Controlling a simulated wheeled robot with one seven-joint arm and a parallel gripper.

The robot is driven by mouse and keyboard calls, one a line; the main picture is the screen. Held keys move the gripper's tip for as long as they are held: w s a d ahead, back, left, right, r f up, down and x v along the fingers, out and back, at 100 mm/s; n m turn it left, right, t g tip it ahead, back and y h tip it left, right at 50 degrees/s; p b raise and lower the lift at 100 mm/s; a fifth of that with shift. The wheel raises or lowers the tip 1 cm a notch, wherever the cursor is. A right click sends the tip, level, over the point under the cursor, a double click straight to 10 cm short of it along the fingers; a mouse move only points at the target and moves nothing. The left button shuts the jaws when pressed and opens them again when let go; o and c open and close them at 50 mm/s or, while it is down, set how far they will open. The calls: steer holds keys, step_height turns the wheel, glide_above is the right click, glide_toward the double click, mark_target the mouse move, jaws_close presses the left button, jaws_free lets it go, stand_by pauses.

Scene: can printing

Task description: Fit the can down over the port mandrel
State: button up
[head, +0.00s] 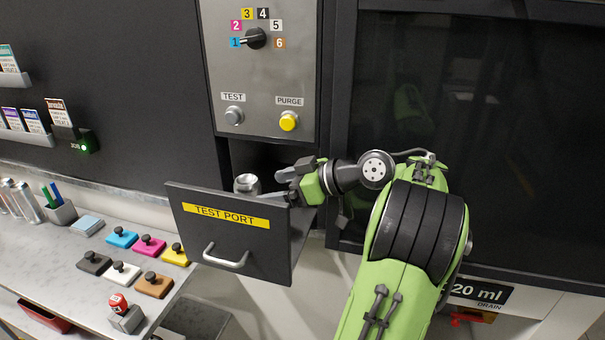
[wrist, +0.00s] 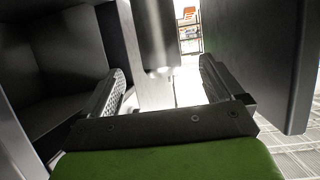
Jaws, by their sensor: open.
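A bare silver can (head: 246,184) stands upright, its top showing above the front panel of the open TEST PORT drawer (head: 190,225). In the wrist view the can (wrist: 157,35) is a grey cylinder ahead of and between my fingertips. My gripper (head: 284,177) is open, just right of the can and reaching toward it over the drawer. In the wrist view my gripper (wrist: 161,68) has its two ribbed fingers well apart, with a gap to the can on each side. The port mandrel cannot be made out; the drawer front hides the can's lower part.
The control panel (head: 262,75) with a selector dial, a TEST button and a yellow PURGE button is above the drawer. Drawer walls (wrist: 285,60) stand close on both sides of my gripper. Colored stamp pads (head: 122,237) and other cans (head: 28,200) are on the left bench.

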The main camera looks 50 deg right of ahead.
steer(key=p+v, duration=0.3)
steer(key=v, duration=0.3)
steer(key=shift+s+r, duration=0.2)
steer(key=shift+s, duration=0.15)
steer(key=shift+d, duration=0.1)
